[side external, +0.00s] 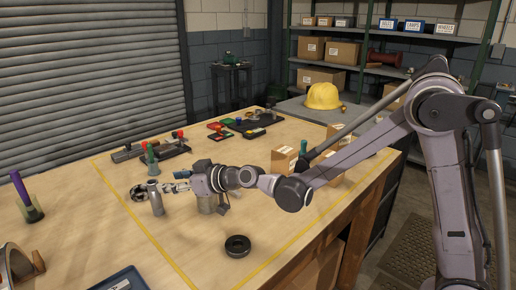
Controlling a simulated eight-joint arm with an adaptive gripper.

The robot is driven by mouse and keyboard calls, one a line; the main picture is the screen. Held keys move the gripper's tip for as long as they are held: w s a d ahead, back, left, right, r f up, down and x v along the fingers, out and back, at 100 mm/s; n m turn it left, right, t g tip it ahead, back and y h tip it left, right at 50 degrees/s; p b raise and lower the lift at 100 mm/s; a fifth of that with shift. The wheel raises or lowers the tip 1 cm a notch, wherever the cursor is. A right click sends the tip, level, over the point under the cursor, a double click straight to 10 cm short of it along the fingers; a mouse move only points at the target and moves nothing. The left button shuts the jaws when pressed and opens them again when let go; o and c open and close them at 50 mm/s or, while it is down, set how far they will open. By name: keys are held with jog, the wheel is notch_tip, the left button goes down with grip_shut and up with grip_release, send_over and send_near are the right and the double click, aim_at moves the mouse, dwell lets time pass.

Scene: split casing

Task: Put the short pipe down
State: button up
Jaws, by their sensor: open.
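The short pipe (155,197) is a grey metal cylinder that stands near the left end of my gripper, on the wooden table (120,235). It looks close to upright, with a slight lean. My gripper (168,188) is open, with its fingers pointing left at the pipe's upper part. At this size I cannot tell whether a finger touches the pipe. A second grey cylindrical part (206,203) is below my wrist and partly hidden by it.
A black ring (237,246) lies in front. A green-handled tool (152,158) and clamps (165,148) are behind the gripper. Cardboard boxes (284,160) stand to the right. The table's front middle is mostly clear.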

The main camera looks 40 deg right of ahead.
jog(key=s+d+f+m+g+h, duration=0.1)
jog(key=s+d, duration=0.4)
jog(key=s, duration=0.5)
jog(key=s+d+f+m+g+h, duration=0.1)
jog(key=s+d+m+g+h, duration=0.1)
jog(key=s+d, duration=0.4)
jog(key=s+d+f+m+g+h, duration=0.1)
jog(key=s+d, duration=0.5)
jog(key=s, duration=0.8)
jog(key=shift+s+f+m+g+h, duration=0.15)
jog(key=shift+s+m+g+h, duration=0.2)
jog(key=shift+g+h, duration=0.7)
